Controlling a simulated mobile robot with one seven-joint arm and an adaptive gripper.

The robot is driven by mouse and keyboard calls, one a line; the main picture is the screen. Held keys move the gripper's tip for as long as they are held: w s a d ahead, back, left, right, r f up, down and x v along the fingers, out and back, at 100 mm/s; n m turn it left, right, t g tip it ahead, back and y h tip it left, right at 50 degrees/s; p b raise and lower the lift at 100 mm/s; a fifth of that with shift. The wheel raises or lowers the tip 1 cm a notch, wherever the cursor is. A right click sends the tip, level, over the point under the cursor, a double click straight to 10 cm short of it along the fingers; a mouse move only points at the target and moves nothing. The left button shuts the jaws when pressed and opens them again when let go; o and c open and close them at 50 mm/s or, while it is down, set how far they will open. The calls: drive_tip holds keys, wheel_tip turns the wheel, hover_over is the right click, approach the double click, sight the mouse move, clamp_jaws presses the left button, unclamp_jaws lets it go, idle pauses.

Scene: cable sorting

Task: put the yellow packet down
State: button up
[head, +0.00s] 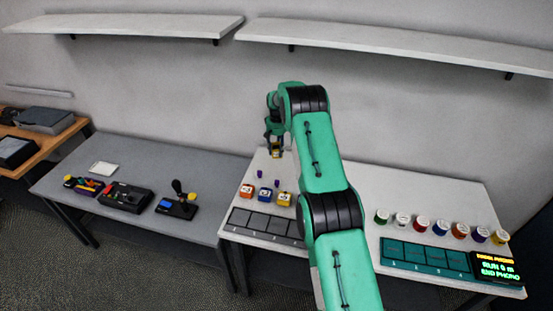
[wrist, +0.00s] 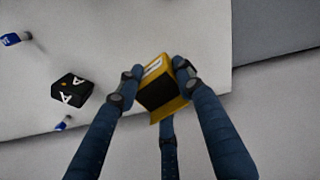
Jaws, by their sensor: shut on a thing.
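The yellow packet (wrist: 158,85) has a dark face and a pale label. It sits between the fingers of my gripper (wrist: 157,80) in the wrist view, gripped and tilted. In the head view my gripper (head: 274,143) is over the back left part of the white table (head: 385,190), with the yellow packet (head: 276,153) at its fingertips. Whether the packet touches the table is unclear.
A black block marked A (wrist: 68,90) lies left of my gripper in the wrist view.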

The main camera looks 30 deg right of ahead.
sight(276, 157)
drive_tip(key=shift+f, duration=0.7)
drive_tip(key=shift+f, duration=1.85)
drive_tip(key=shift+f, duration=0.15)
drive_tip(key=o, duration=0.8)
wheel_tip(276, 157, up, 12)
drive_tip(key=shift+r, duration=0.15)
